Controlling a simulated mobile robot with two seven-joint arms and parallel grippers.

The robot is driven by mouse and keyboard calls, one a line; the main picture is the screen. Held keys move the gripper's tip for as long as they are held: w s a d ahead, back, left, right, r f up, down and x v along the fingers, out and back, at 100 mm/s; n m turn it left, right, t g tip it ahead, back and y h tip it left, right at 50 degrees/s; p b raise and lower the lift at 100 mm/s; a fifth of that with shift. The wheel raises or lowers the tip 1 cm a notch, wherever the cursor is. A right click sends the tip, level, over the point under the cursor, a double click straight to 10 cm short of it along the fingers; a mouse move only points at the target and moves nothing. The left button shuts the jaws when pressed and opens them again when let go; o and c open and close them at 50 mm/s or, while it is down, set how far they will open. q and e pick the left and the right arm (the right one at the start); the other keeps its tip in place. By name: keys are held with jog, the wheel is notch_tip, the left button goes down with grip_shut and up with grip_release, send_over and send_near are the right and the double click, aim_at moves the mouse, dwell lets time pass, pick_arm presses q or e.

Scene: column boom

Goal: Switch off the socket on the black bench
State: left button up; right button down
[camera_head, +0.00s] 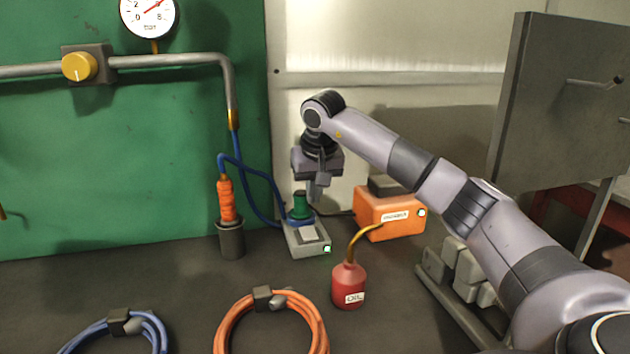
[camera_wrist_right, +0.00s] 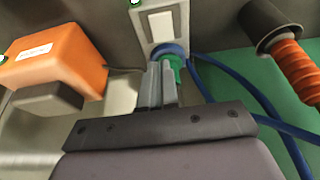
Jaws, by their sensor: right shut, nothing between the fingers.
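The socket (camera_head: 308,250) is a small grey box on the dark bench, with a white rocker switch (camera_head: 309,233) on top and a small lamp (camera_head: 327,249) glowing green at its front corner. A green plug (camera_head: 301,207) stands in a blue ring at its back, with a blue cable nearby. In the right wrist view the socket's switch (camera_wrist_right: 160,32) shows beyond the fingertips. My right gripper (camera_head: 316,197) is shut and empty, pointing down just above and beside the green plug; I cannot tell if it touches. My left gripper is not in view.
An orange box (camera_head: 372,217) stands right of the socket, with a red oil can (camera_head: 348,287) in front. An orange-handled tool in a dark holder (camera_head: 231,240) stands left. Coiled orange (camera_head: 224,331) and blue (camera_head: 152,322) cables lie in front. A green panel rises behind.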

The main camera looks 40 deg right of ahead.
aim_at(311, 228)
jog(key=x, duration=0.7)
jog(key=shift+s+a+f, duration=0.15)
jog(key=shift+s+f, duration=0.05)
jog(key=shift+f, duration=0.25)
jog(key=shift+p, duration=0.45)
jog(key=shift+w+f, duration=0.1)
jog(key=shift+f, duration=0.25)
